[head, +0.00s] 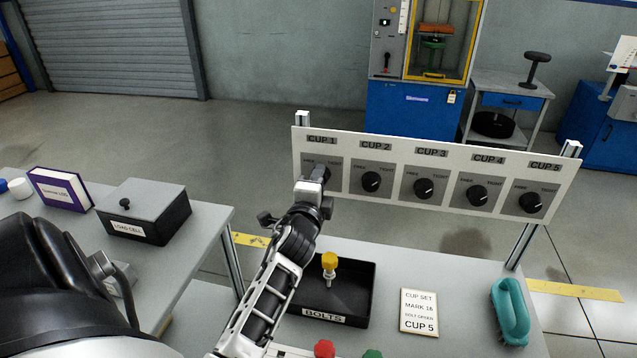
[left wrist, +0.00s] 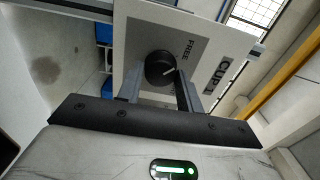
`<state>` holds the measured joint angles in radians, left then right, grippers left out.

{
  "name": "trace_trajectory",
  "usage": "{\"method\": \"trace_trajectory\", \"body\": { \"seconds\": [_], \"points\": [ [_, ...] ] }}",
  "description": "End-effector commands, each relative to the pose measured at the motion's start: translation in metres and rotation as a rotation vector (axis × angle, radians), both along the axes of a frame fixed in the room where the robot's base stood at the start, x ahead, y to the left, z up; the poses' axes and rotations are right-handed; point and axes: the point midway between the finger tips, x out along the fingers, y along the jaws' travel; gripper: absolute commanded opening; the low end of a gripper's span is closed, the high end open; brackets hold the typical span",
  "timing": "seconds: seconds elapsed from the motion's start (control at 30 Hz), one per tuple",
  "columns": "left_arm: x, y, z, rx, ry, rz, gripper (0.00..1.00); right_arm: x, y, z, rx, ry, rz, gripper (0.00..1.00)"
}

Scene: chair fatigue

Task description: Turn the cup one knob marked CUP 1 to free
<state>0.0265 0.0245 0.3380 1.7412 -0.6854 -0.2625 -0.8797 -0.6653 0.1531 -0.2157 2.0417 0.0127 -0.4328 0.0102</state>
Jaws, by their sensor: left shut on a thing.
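The white panel (head: 400,200) carries a row of black knobs on grey plates, each marked FREE and TIGHT. The CUP 1 knob (left wrist: 158,66) is at the panel's left end, under the CUP 1 label (head: 321,139). My left gripper (head: 316,184) is at this knob and hides most of it in the head view. In the left wrist view the fingers (left wrist: 160,88) are shut on the knob, one on each side. A pale pointer line shows on its face; its exact setting is hard to tell. The FREE label shows beside it. My right gripper is not in view.
The CUP 2 knob (head: 370,182) is close to the right of my gripper. A black BOLTS tray (head: 357,310) with a yellow-topped bolt (head: 329,262) stands below the panel. A card (head: 419,312) and a teal-handled brush (head: 510,310) lie right of it.

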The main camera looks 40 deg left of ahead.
Motion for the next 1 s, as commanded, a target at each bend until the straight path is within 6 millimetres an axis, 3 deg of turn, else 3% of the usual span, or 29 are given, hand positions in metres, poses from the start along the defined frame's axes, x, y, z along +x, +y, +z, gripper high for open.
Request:
{"method": "trace_trajectory", "body": {
  "seconds": [0.37,0.4,0.47,0.5,0.8,1.0],
  "points": [
    [0.000,0.000,-0.002,-0.012,-0.002,0.000,0.13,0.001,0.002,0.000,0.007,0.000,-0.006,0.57],
    [0.000,0.000,-0.002,-0.011,-0.001,0.000,0.39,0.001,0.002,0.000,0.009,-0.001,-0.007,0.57],
    [0.000,0.000,-0.002,-0.011,-0.001,0.000,0.56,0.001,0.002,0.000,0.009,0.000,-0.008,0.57],
    [0.000,0.000,-0.001,-0.011,-0.001,0.000,0.57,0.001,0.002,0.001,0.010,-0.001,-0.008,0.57],
    [0.000,0.000,0.002,-0.006,-0.003,0.000,0.57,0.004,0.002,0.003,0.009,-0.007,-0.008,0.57],
    [0.000,0.000,0.032,-0.003,-0.005,-0.002,0.57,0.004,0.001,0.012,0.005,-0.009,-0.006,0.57]
  ]
}}
